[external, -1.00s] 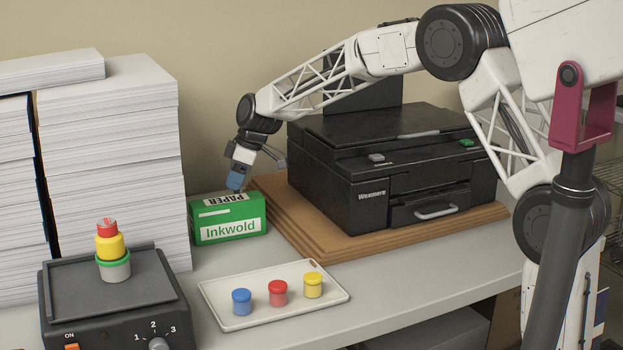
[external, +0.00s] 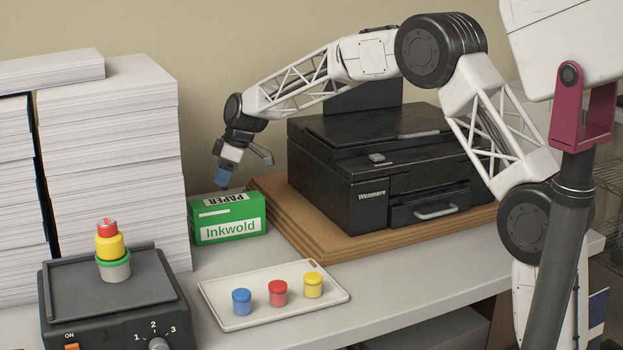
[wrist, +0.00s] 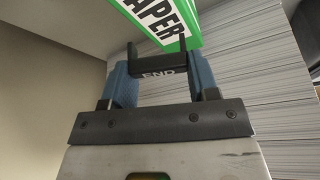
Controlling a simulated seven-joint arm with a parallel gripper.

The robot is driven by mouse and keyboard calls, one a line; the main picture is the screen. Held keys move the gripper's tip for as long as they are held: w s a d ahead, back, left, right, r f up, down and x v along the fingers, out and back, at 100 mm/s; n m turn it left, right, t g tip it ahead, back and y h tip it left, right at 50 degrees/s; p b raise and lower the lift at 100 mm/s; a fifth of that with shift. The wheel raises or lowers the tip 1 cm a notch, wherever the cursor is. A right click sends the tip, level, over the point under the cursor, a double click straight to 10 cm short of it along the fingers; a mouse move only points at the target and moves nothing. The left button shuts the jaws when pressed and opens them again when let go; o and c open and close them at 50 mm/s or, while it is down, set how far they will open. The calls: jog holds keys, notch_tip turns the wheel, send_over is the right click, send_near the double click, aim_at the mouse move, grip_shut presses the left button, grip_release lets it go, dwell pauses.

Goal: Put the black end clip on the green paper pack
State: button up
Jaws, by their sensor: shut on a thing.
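My gripper (external: 221,184) has blue fingers and is tilted down just above the left part of the green paper pack (external: 232,229). In the wrist view, my gripper (wrist: 161,72) is shut on the black end clip (wrist: 157,57), a dark U-shaped piece marked "END" between the fingers. The clip's two prongs point toward the pack (wrist: 192,22), whose edge and "PAPER" lettering show at the top. The clip looks apart from the pack. I cannot make the clip out clearly in the external view. The pack lies on the grey counter.
Tall paper stacks (external: 110,160) stand close to the pack's left. A black printer (external: 400,160) sits on brown boards (external: 350,245) to its right. A white tray (external: 215,300) with small coloured pots is in front, beside a black hot plate (external: 110,290) bearing stacked pots.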

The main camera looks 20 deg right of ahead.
aim_at(225, 199)
jog(key=shift+f, duration=1.65)
jog(key=shift+f, duration=0.1)
jog(key=o, duration=0.9)
jog(key=v, duration=1.2)
